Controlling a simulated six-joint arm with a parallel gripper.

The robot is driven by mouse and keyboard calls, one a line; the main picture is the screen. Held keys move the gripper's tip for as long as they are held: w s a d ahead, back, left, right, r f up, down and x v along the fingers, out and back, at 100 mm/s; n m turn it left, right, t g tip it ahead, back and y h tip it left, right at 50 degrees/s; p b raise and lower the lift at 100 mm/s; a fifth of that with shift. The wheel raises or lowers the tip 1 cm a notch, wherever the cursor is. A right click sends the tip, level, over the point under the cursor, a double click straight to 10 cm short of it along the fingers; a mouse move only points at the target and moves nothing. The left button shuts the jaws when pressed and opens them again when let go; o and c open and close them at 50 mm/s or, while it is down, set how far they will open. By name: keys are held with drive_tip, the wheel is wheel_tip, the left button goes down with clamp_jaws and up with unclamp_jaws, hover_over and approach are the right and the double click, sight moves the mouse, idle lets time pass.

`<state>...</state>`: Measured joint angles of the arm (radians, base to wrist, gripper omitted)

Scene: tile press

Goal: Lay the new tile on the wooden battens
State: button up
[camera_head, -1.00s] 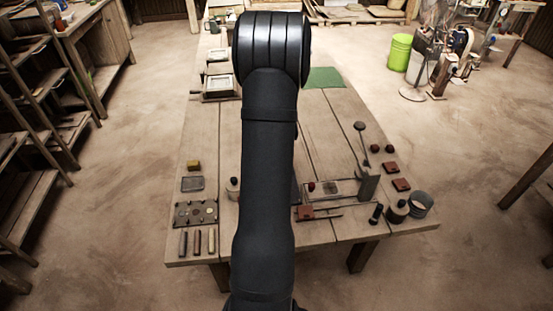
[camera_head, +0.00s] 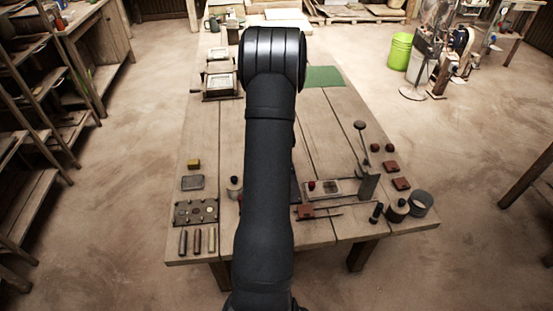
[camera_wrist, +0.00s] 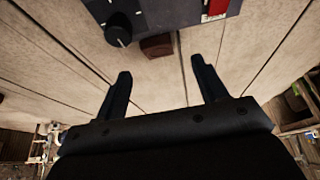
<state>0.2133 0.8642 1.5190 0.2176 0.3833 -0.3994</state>
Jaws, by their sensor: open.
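My gripper (camera_wrist: 163,85) shows in the wrist view with its two dark fingers apart and nothing between them. A small reddish-brown block (camera_wrist: 157,47) lies beyond the fingertips, beside a dark box; I cannot tell whether it is the new tile. In the head view my arm hides the gripper and the middle of the table. Flat reddish-brown pieces lie at the table's right side, one farther back (camera_head: 391,166) and one nearer (camera_head: 401,184). I cannot clearly make out the wooden battens.
The dark box (camera_wrist: 170,12) in the wrist view has a black knob and a red part. The table's right-middle is fairly clear.

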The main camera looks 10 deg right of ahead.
drive_tip(key=shift+w+x, duration=0.1)
drive_tip(key=shift+x, duration=1.55)
drive_tip(key=shift+w+x, duration=0.15)
drive_tip(key=shift+x, duration=1.55)
drive_tip(key=shift+d+r, duration=0.1)
drive_tip(key=shift+d, duration=0.05)
drive_tip(key=c, duration=1.2)
drive_tip(key=shift+o, duration=0.2)
drive_tip(key=shift+r, duration=0.1)
